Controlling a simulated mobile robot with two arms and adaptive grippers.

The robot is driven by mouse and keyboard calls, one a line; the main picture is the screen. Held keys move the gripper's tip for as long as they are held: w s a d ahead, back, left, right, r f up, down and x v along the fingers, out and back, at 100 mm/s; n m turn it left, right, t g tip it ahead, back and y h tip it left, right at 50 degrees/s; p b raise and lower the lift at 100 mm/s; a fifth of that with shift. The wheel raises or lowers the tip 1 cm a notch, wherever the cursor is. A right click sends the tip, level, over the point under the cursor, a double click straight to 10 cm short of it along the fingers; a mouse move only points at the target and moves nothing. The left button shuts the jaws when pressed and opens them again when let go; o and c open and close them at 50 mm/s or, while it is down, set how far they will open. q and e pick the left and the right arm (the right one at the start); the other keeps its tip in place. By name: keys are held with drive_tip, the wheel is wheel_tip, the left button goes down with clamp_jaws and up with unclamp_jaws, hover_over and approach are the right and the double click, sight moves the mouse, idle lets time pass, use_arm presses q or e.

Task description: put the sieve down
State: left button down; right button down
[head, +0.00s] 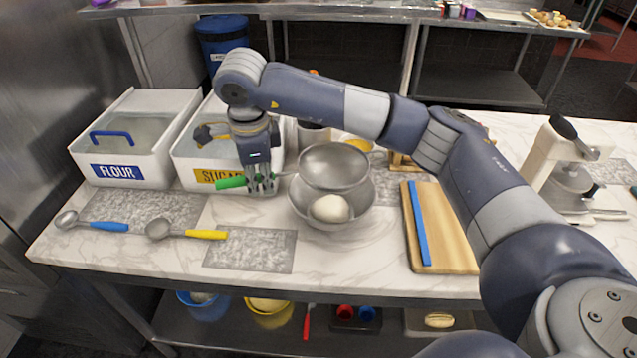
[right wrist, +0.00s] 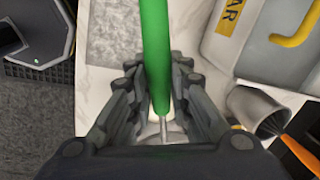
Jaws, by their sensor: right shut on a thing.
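The sieve (head: 334,165) has a round metal mesh bowl and a green handle (head: 231,182). My right gripper (head: 262,186) is shut on the sieve near where the green handle meets the metal. The green handle also shows between the fingers in the right wrist view (right wrist: 156,50). The sieve's bowl is over the back part of a metal bowl (head: 298,203) that holds a pale dough-like lump (head: 330,208). I cannot tell whether the sieve touches the bowl's rim. My left gripper is not in view.
A flour bin (head: 140,174) and a sugar bin (head: 187,177) stand at the back left. Blue (head: 108,226) and yellow (head: 205,234) handled scoops lie at the front left. A grey mat (head: 250,250) lies bare in front. A cutting board (head: 447,235) is right of the bowl.

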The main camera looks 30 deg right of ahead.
drive_tip(key=s+a+f, duration=0.2)
drive_tip(key=s+a, duration=0.1)
drive_tip(key=s, duration=1)
drive_tip(key=w+d+f+p, duration=0.2)
drive_tip(key=w+p, duration=0.2)
drive_tip(key=w, duration=0.3)
drive_tip(key=w+d+f+p, duration=0.2)
drive_tip(key=w+f+p, duration=0.1)
drive_tip(key=w, duration=0.5)
drive_tip(key=shift+p, duration=0.65)
drive_tip(key=shift+f, duration=0.1)
drive_tip(key=shift+f+b, duration=0.6)
drive_tip(key=shift+b, duration=0.1)
drive_tip(key=c, duration=1.5)
unclamp_jaws()
